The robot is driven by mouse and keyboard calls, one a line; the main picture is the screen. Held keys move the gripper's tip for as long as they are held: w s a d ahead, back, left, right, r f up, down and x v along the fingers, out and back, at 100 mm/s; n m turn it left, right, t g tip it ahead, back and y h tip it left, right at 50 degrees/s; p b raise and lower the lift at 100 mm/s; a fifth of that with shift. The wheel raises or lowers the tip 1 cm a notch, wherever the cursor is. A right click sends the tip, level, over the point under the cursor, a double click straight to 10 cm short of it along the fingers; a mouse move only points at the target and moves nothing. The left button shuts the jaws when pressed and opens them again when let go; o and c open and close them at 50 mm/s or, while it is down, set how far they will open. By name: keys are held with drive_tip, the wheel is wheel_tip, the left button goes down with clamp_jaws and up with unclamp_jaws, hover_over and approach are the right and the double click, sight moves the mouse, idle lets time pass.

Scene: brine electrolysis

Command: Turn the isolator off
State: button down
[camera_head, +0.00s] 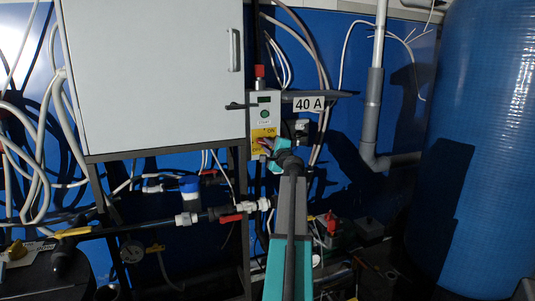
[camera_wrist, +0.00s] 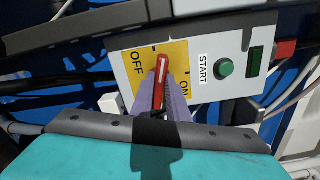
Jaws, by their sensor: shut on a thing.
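The isolator is a red handle (camera_wrist: 160,80) with a white line, on a yellow plate (camera_wrist: 177,52) lettered OFF and ON in the wrist view. The handle points up the picture, with OFF on its left and ON at its lower right. My gripper (camera_wrist: 158,92) has its two purple fingers shut on the handle, one on each side. In the head view my gripper (camera_head: 268,147) reaches the lower part of the grey control box (camera_head: 266,98). There the arm and gripper hide the handle, and the yellow plate (camera_head: 261,133) shows only partly.
A green START button (camera_wrist: 225,68) and a small display (camera_wrist: 255,61) sit beside the plate. A 40 A label (camera_head: 309,104) is to the right of the box. A white cabinet (camera_head: 150,75), pipes, loose cables and a blue tank (camera_head: 480,150) surround the spot.

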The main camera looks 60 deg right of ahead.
drive_tip(key=shift+w+a+f+n+b, duration=0.1)
drive_tip(key=shift+f+n+b, duration=0.05)
drive_tip(key=shift+n+b, duration=0.85)
drive_tip(key=shift+f+n+b, duration=0.1)
drive_tip(key=shift+n+b, duration=0.7)
drive_tip(key=shift+b, duration=0.3)
drive_tip(key=c, duration=1.7)
unclamp_jaws()
drive_tip(key=shift+r, duration=0.1)
drive_tip(key=shift+v, duration=6.95)
